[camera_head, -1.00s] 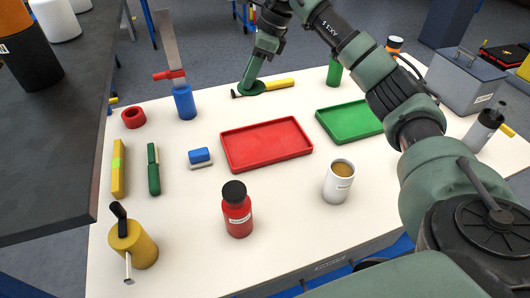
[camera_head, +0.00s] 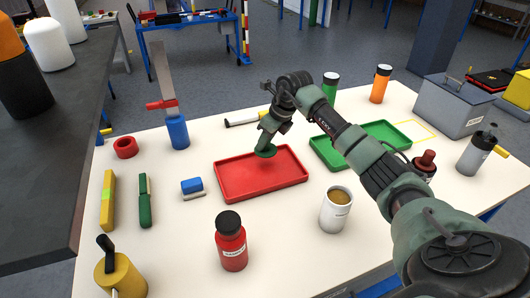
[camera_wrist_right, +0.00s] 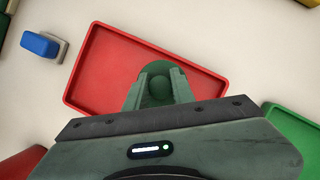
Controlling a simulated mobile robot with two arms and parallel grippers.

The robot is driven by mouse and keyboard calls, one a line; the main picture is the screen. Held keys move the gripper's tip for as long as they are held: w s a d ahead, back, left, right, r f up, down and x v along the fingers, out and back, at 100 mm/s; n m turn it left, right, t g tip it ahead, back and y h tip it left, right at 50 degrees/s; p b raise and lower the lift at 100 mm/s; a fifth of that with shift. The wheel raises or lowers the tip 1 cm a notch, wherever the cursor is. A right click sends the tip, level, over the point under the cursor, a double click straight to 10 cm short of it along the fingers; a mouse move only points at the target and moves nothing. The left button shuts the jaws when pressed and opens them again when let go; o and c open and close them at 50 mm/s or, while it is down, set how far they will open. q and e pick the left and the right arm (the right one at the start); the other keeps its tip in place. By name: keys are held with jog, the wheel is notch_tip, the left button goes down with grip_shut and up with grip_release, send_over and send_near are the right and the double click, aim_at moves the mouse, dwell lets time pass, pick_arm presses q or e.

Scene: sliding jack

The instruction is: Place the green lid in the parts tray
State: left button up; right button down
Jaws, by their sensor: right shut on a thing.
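My right gripper (camera_head: 267,143) is shut on the green lid (camera_head: 265,152), a small round disc with a knob. In the head view the lid is over the back part of the red tray (camera_head: 232,193). In the right wrist view, the lid (camera_wrist_right: 159,88) sits between the two fingers, over the red tray (camera_wrist_right: 88,64). I cannot tell whether the lid touches the tray floor. The red tray holds nothing else that I can see. A green tray (camera_head: 325,153) stands to its right, partly hidden by my arm. My left gripper is out of view.
A white mug (camera_head: 335,213) and a red bottle (camera_head: 231,243) stand in front of the red tray. A blue block (camera_head: 191,186) lies left of it. A grey toolbox (camera_head: 450,107) stands at the back right.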

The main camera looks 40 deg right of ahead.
aim_at(267, 149)
jog(key=shift+f, duration=2.55)
jog(key=shift+f, duration=0.2)
jog(key=c, duration=1.2)
grip_release()
jog(key=shift+r, duration=0.2)
jog(key=b+v, duration=0.1)
jog(key=v, duration=1.1)
